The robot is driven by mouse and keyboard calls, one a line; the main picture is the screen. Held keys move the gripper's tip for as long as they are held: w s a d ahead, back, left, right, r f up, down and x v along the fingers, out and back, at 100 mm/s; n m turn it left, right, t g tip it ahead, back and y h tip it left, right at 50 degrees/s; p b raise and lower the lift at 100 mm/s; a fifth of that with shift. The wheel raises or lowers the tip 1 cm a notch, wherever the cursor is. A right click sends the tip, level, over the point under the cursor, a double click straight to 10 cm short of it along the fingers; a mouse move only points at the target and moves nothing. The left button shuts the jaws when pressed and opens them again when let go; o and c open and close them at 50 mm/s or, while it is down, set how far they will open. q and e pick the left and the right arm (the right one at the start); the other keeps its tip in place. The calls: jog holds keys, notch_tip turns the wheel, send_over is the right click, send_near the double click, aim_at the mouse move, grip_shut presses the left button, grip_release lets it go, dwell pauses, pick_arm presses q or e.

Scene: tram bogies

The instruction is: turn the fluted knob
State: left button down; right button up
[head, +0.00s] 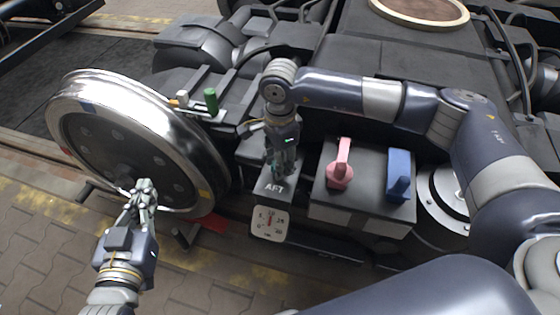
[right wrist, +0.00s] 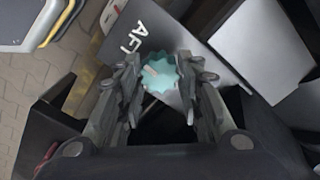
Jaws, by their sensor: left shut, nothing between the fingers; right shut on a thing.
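The fluted knob (right wrist: 160,74) is teal with a scalloped edge and a small pale mark on its top. It sits on the dark box marked AFT (right wrist: 118,40), which also shows in the head view (head: 276,188). My right gripper (right wrist: 166,84) is shut on the knob, with a finger on each side of it. In the head view my right gripper (head: 280,165) points down at the box and hides most of the knob. My left gripper (head: 143,190) is shut and empty, in front of the wheel, apart from the knob.
A white gauge (head: 269,224) hangs on the front of the AFT box. To its right, a grey box (head: 345,213) bears a pink lever (head: 341,165) and a blue lever (head: 400,176). A large steel wheel (head: 185,135) stands at left. A green handle (head: 210,101) is behind it.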

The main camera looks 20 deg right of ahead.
dwell(0.4)
jog(key=o, duration=1.1)
jog(key=shift+c, duration=0.2)
jog(key=shift+r, duration=0.1)
notch_tip(320, 180, up, 12)
